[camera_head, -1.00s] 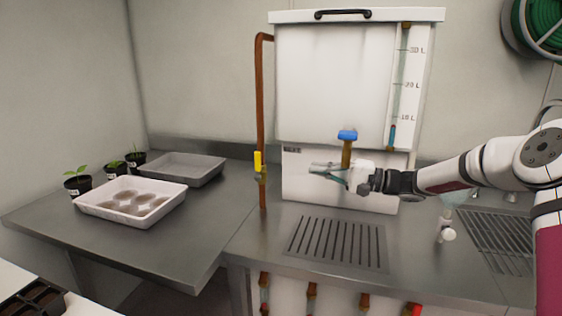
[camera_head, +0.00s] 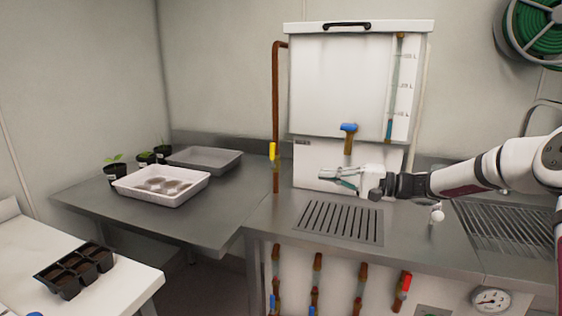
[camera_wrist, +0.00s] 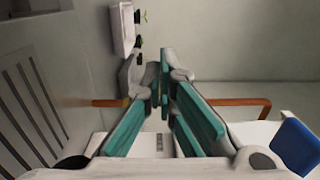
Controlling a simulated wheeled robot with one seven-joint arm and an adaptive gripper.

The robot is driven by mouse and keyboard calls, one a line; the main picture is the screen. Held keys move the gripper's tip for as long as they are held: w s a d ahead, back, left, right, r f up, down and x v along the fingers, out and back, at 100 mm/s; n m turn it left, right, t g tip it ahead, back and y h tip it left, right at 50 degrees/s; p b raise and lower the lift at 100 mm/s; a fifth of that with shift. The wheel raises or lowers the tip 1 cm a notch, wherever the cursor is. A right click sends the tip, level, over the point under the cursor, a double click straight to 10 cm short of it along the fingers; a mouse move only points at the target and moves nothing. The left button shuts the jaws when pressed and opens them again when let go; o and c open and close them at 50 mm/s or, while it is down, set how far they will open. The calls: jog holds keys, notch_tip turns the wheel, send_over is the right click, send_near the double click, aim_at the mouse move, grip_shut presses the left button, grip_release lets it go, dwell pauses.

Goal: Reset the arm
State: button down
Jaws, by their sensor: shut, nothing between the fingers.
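My gripper (camera_head: 340,180) is on the white and black arm that reaches in from the right in the head view. It is in front of the lower part of the white water tank (camera_head: 345,85), above the counter, below the blue-handled tap (camera_head: 348,130). In the wrist view its teal-padded fingers (camera_wrist: 160,95) come together at the tips. It is shut and holds nothing. The blue tap handle also shows at the lower right of the wrist view (camera_wrist: 296,146).
A slotted drain (camera_head: 338,222) lies in the counter below my gripper. A copper pipe (camera_head: 276,110) with a yellow valve stands left of the tank. A white tray (camera_head: 160,198), a grey tray (camera_head: 205,168) and potted seedlings (camera_head: 115,168) are on the left table. A black cell tray (camera_head: 75,270) sits front left.

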jog(key=s+a+r+n+g+h+p, duration=0.1)
jog(key=s+a+n+g+h+p, duration=0.2)
jog(key=s, duration=0.6)
jog(key=s+a+r+g+h+p, duration=0.15)
jog(key=s+a+h, duration=0.3)
jog(key=s, duration=0.55)
jog(key=s+d+r+t+h+p, duration=0.1)
jog(key=s+d+r+h, duration=0.1)
jog(key=s, duration=0.8)
jog(key=s+d+r+t+h+p, duration=0.1)
jog(key=s+d+r+h+p, duration=0.1)
jog(key=s+d+h, duration=0.2)
jog(key=s+d+r+t+h+p, duration=0.1)
jog(key=s+d+h, duration=0.3)
jog(key=s, duration=1.2)
jog(key=d+r+p, duration=0.1)
jog(key=d, duration=0.3)
jog(key=shift+s+d+r+n, duration=0.15)
jog(key=shift+d+r+n, duration=0.05)
jog(key=shift+n, duration=0.1)
